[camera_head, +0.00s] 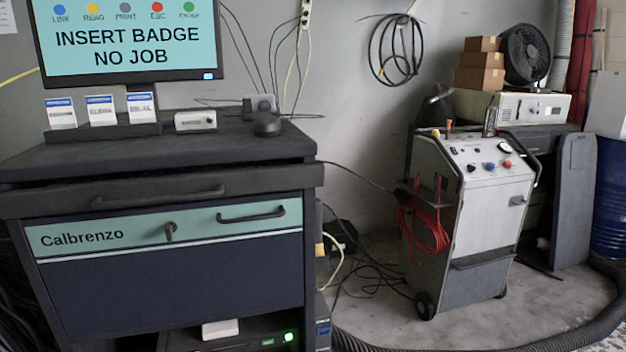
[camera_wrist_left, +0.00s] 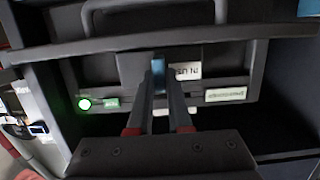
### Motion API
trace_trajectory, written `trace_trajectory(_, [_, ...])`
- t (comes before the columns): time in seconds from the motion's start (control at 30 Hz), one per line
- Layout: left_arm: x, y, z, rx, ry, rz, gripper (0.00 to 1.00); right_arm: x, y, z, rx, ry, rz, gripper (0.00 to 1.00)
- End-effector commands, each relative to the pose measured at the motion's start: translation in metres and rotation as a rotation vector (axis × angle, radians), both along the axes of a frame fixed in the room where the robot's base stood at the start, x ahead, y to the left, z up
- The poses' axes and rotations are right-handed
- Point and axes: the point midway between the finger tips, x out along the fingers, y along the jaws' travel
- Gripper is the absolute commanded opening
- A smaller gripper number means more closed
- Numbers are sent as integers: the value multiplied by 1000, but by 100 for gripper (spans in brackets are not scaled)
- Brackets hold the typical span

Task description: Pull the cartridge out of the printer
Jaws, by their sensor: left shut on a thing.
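The printer (camera_head: 250,342) is a dark unit with a lit green light, cut off at the bottom of the head view below the Calbrenzo drawer. In the left wrist view the green light (camera_wrist_left: 85,104) shows on the left of the printer's dark front. My left gripper (camera_wrist_left: 158,72) is shut on a narrow blue piece, which looks like the tab of the cartridge (camera_wrist_left: 159,78). A dark face with a white label (camera_wrist_left: 187,71) is right behind it. The fingers hide part of the cartridge, so I cannot tell how deep it sits. My right gripper is not in view.
The Calbrenzo drawer (camera_head: 170,275) and its handles overhang the printer. A monitor (camera_head: 130,40) and small boxes stand on the cabinet top. A wheeled grey machine (camera_head: 480,220) with red cables stands right of it. Hoses and cables lie on the floor.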

Motion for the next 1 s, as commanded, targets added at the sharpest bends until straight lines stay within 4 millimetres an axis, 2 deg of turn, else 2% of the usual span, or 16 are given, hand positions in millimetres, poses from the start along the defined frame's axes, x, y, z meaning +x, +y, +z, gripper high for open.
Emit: trace_trajectory(1.0, [-43,-12,1,0,1,0,0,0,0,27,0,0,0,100])
